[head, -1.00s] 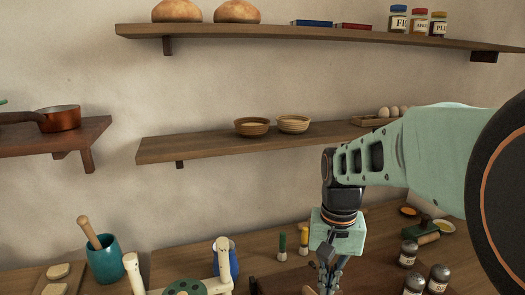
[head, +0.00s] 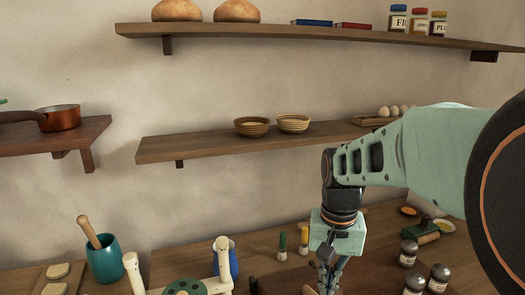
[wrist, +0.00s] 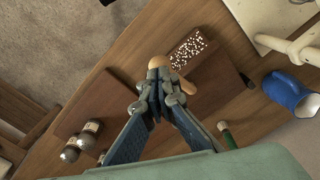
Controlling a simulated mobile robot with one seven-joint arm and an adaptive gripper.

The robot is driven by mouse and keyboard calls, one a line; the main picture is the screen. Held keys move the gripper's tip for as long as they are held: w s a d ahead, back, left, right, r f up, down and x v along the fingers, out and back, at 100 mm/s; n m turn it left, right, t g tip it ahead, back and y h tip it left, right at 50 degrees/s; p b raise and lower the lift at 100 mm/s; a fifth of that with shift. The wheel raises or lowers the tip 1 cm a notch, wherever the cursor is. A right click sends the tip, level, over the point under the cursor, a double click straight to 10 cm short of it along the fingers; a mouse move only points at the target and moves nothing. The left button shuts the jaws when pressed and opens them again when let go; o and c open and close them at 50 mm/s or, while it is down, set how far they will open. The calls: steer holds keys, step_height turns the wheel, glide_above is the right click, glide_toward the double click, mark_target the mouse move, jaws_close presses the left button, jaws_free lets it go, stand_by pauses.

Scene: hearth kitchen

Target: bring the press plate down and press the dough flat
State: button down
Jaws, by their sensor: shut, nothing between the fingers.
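My gripper (head: 325,284) is shut and empty, pointing down over the worktop. In the wrist view its fingertips (wrist: 157,72) are close together over a brown board (wrist: 120,95). Beside them, partly hidden, is a rounded tan piece (wrist: 184,63), next to a dark strip with white specks (wrist: 192,46). I cannot tell whether they touch the fingers. A cream frame with posts (head: 222,272) and a green plate with holes (head: 186,288) stands left of the gripper in the head view. I cannot make out the press plate or the dough for certain.
A blue mug (head: 232,262) stands behind the cream frame. Green-handled (head: 282,246) and yellow-handled (head: 304,240) tools stand just behind my gripper. Several jars (head: 409,253) are to its right. A teal crock (head: 104,260) is at far left. Shelves line the wall above.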

steer(key=shift+f+b, duration=0.5)
steer(key=shift+f, duration=0.35)
steer(key=shift+f+b, duration=0.4)
steer(key=shift+f, duration=0.25)
steer(key=shift+s+d+f+b, duration=0.1)
steer(key=shift+s+f+b, duration=0.2)
steer(key=shift+f+b, duration=0.25)
steer(key=shift+s+d+f+b, duration=0.1)
steer(key=shift+s+f+b, duration=0.2)
steer(key=shift+f, duration=0.35)
steer(key=shift+s+d+f+b, duration=0.1)
steer(key=shift+s+f+b, duration=0.2)
steer(key=shift+f+b, duration=0.25)
stand_by(1.7)
